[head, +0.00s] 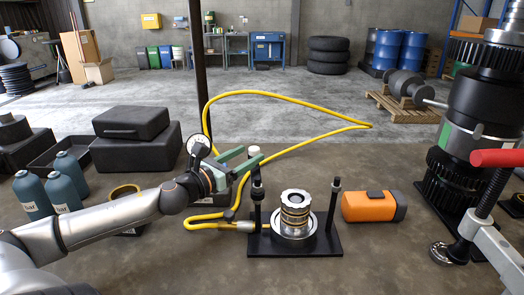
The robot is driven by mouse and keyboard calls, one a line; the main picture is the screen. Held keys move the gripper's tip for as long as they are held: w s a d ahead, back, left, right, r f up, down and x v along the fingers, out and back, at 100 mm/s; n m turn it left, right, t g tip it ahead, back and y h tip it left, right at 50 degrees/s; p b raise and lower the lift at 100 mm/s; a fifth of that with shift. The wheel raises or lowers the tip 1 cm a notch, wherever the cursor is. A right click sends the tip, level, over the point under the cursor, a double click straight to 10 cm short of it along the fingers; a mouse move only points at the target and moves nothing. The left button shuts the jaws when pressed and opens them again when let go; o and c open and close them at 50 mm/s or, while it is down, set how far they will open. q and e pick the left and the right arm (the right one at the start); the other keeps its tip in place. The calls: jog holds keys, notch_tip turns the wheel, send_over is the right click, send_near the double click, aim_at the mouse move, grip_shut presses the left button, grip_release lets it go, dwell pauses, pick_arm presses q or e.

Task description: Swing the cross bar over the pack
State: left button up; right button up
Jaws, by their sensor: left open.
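A pack of stacked metal rings (294,212) stands upright on a round plate in the middle of a black base (293,246). A dark post rises on each side of it, the left post (257,205) and the right post (335,208). No bar spans the top of the pack. I cannot make out the cross bar clearly; my gripper partly hides the area by the left post. My left gripper (251,156) is open, its green fingers above and just left of the left post. A small white cap shows at the fingertips; contact is unclear. My right gripper is out of view.
A yellow hose (290,94) loops behind the stand. An orange-and-black case (374,206) lies to its right. A tall black machine (470,130) and a red handle (497,158) stand at the right. Teal bottles (68,165) and black cases (130,135) stand left. Floor in front is clear.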

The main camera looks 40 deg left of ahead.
aim_at(258, 148)
pick_arm(q)
jog(key=shift+w+a+r+b, duration=0.15)
jog(key=shift+w+b, duration=0.4)
jog(key=shift+w, duration=2.65)
jog(key=shift+c, duration=0.4)
grip_shut()
